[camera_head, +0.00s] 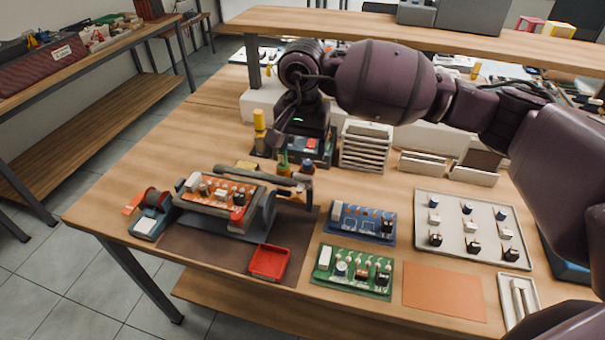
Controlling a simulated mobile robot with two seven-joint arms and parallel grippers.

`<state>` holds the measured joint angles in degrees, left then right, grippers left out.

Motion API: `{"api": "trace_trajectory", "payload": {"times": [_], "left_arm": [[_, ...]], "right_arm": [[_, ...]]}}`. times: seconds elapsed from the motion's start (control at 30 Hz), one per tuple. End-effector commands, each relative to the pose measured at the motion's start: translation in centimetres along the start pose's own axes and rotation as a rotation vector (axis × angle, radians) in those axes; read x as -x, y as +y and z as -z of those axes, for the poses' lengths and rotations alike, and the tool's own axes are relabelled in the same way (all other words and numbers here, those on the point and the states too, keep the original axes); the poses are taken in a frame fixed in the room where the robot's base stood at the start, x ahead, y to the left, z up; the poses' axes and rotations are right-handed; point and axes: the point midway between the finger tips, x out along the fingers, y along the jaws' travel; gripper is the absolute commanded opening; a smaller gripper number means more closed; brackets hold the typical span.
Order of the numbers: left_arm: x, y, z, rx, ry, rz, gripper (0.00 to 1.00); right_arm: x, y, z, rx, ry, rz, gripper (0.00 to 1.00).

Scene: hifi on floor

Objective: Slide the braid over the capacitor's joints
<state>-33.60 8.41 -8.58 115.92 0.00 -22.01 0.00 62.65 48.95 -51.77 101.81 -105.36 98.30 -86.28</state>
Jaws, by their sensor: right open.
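An orange circuit board (220,191) with white, orange and dark parts is held in a grey board holder (262,218) on a brown mat. I cannot tell which part is the capacitor, and its joints are too small to make out. A red spool (157,197), possibly the braid, is at the left end of the holder; no loose braid strip can be made out. My right gripper (279,138) is open, above the table behind the board, beside a yellow-handled tool. It points down and appears empty. My left gripper is not in view.
A red tray (269,262) sits on the mat's front part. A blue board (361,222) and a green board (353,271) lie to the right, with a component tray (472,229) beyond. A white slotted rack (366,147) stands behind. The table's left side is clear.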

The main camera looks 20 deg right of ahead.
Motion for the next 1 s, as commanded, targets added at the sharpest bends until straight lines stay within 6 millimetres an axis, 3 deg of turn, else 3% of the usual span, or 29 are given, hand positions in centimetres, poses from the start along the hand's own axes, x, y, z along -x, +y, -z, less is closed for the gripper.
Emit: {"api": "trace_trajectory", "payload": {"times": [0.2, 0.43, 0.93, 1.0], "left_arm": [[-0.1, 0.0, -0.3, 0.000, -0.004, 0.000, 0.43], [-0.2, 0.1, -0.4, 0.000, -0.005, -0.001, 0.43], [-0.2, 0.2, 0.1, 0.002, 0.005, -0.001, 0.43], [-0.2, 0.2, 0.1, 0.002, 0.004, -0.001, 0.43]], "right_arm": [[-4.0, 0.0, -0.1, -0.001, -0.005, -0.001, 0.72], [-7.1, 0.0, -0.1, -0.002, -0.003, 0.000, 0.72], [-8.3, 0.0, 0.0, -0.002, -0.001, 0.001, 0.72], [-8.3, 0.0, 0.0, -0.002, -0.001, 0.001, 0.62]]}}
